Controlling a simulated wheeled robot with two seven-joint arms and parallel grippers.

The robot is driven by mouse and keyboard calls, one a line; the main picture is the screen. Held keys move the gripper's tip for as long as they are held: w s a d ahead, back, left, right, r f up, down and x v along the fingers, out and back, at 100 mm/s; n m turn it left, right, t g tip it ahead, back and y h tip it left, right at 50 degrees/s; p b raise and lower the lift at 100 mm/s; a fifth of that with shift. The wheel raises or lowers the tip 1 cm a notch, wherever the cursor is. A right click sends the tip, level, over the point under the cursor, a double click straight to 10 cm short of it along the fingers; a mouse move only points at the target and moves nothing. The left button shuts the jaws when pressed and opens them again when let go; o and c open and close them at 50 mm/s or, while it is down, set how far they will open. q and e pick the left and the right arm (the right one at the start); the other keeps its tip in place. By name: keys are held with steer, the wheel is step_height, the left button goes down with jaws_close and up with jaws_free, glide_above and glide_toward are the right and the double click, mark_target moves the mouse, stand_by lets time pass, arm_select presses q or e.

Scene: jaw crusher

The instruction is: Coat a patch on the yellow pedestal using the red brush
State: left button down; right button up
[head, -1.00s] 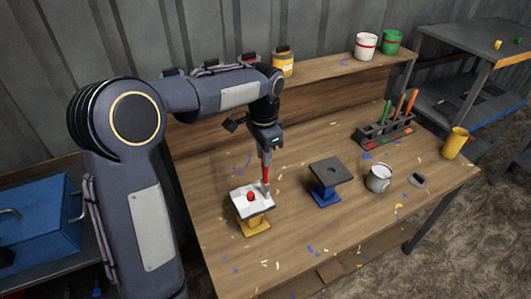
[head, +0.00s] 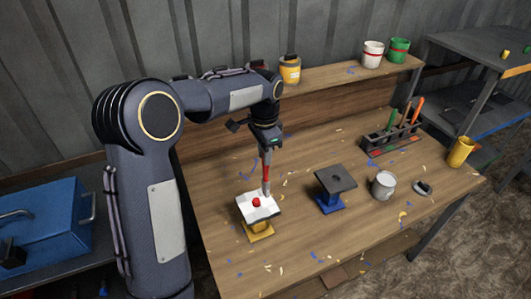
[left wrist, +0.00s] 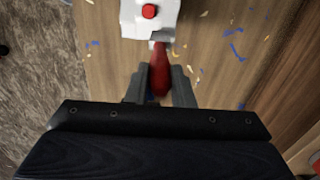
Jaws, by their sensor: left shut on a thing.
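The yellow pedestal (head: 259,231) stands at the front left of the workbench. Its top plate (head: 270,213) is white with a round red spot (head: 256,202) on it; the plate and spot also show at the top of the left wrist view. My left gripper (head: 265,149) is shut on the red brush (head: 265,165), which hangs upright with its pale lower end at the plate's far edge. The brush (left wrist: 160,70) also shows between the fingers in the left wrist view. I cannot tell whether the bristles touch the plate. My right gripper is not in view.
A blue pedestal (head: 330,203) with a dark top stands right of the yellow one. Beyond it are a grey can (head: 383,186), a small dark item (head: 424,187), a yellow cup (head: 460,151) and a tool rack (head: 392,140). Pots stand on the back shelf (head: 340,78).

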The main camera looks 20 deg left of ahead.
arm_select(q)
steer(key=shift+r+p, duration=0.3)
steer(key=shift+r, duration=2.2)
